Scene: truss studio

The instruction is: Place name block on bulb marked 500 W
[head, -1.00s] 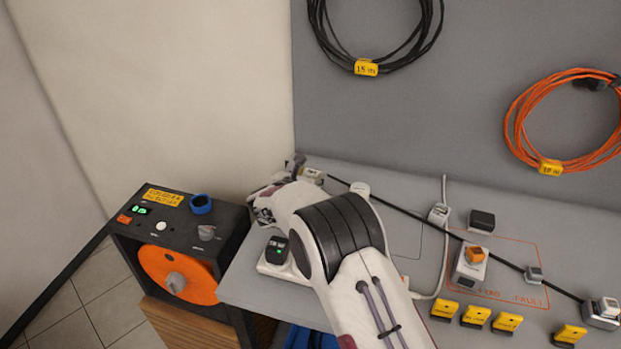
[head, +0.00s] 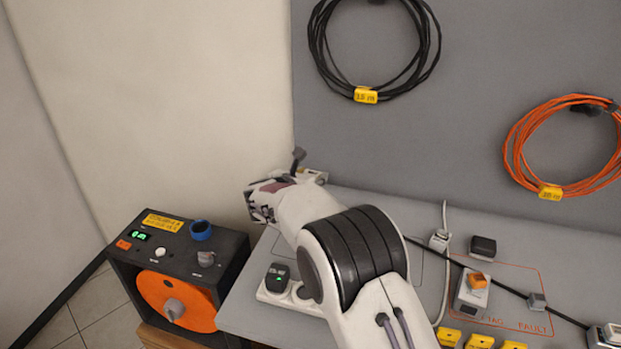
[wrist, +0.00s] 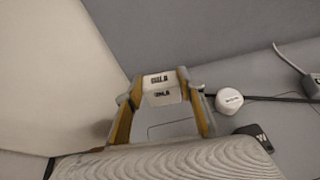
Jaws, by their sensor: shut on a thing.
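My gripper (head: 262,205) is at the left back of the bench, raised above it, with its fingers small and partly unclear in the head view. In the wrist view, my gripper (wrist: 160,88) has its yellow-padded fingers on both sides of a pale block (wrist: 158,99) and is shut on it. The block carries dark lettering too small to read. A round white piece (wrist: 229,100) with a faint marking lies on the bench, apart from the block and to its right. I cannot read 500 W on anything, so I cannot tell which thing is the marked bulb.
A black unit (head: 278,277) with a small display sits in a white power strip (head: 290,298). A black box with an orange reel (head: 177,290) stands left of the bench. A black cable with several fittings crosses the bench at right. Coiled cables hang on the grey panel.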

